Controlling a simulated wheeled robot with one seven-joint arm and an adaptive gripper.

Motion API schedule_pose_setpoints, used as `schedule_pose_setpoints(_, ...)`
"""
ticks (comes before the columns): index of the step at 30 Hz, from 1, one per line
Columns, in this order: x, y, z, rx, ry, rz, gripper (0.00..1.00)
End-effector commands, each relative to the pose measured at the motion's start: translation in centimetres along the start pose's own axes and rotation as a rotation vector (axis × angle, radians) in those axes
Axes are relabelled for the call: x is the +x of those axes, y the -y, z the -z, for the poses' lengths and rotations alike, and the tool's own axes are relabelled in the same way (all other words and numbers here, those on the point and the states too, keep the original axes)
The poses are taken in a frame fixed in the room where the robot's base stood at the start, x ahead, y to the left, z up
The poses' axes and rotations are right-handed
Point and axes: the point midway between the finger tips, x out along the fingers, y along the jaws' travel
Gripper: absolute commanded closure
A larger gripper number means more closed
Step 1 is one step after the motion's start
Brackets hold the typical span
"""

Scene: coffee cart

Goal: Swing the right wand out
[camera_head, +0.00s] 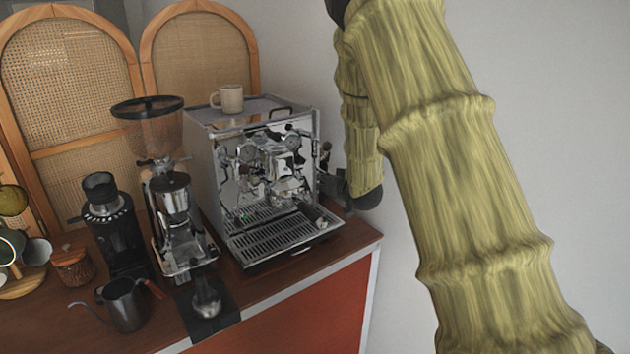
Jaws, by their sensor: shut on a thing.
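The espresso machine (231,180) is a chrome box on the wooden counter, with its front turned to the lower right. My gripper (326,183) is at the machine's front right edge, reaching in from the right, and is small and dark in this view. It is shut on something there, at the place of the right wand. The wand itself is too small and too much covered by the gripper and the machine's chrome parts to make out its outline or its angle.
A beige mug (230,98) stands on top of the machine. A grinder with a large hopper (150,128), a smaller black grinder (115,235) and a grey kettle (124,304) stand to its left. A white wall is at the right.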

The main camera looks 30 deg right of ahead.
Motion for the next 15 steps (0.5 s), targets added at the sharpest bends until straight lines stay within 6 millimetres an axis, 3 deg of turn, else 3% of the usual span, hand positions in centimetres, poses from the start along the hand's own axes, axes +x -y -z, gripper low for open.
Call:
schedule_pose_setpoints(6,-0.02,-0.16,0.06,0.002,-0.001,-0.003,1.0)
schedule_pose_setpoints(7,-0.02,-0.15,0.05,0.002,-0.001,-0.003,0.74)
schedule_pose_setpoints(8,-0.01,-0.14,0.05,0.002,-0.001,-0.003,0.71)
schedule_pose_setpoints(15,0.09,0.14,-0.02,0.001,0.0,0.0,0.71)
